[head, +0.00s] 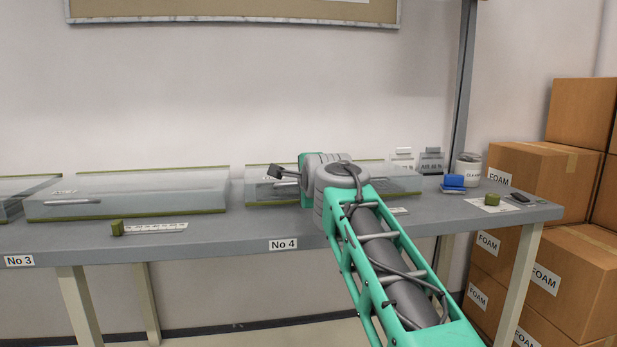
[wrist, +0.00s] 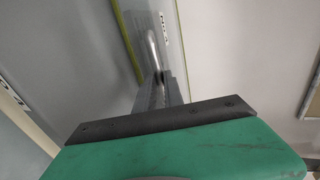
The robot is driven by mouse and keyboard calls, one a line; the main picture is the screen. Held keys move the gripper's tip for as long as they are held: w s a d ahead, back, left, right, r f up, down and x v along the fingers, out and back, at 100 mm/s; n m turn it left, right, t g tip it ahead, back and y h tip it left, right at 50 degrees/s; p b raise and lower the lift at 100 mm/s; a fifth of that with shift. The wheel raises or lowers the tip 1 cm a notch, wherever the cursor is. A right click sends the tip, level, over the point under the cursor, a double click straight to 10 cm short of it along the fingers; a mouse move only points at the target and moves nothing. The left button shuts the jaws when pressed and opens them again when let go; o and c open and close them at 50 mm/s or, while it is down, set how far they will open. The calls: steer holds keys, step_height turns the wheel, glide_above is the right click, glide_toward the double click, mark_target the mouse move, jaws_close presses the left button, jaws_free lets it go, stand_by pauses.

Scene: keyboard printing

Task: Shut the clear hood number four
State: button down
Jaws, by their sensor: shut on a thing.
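The clear hood number four (head: 262,192) is the right-hand box on the grey bench, behind the "No 4" label (head: 283,244). It has green edge strips and lies low, much like its neighbour. I cannot tell if its front edge fully meets the bench. My gripper (head: 276,173) is at the hood's front face, partly covering it. In the wrist view my gripper (wrist: 160,80) is shut on the metal bar handle (wrist: 153,45) of the hood. My arm hides the middle of the hood.
Another clear hood (head: 130,195) stands to the left, with a green block (head: 117,228) in front. At right are a blue item (head: 454,183), a white tub (head: 467,168) and a dark small object (head: 519,198). FOAM boxes (head: 535,175) stack beyond the bench end.

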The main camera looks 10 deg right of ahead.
stand_by(0.3)
steer(key=c, duration=1.5)
jaws_free()
steer(key=shift+o, duration=0.2)
steer(key=p+v, duration=0.1)
steer(key=v, duration=0.6)
steer(key=shift+s, duration=0.35)
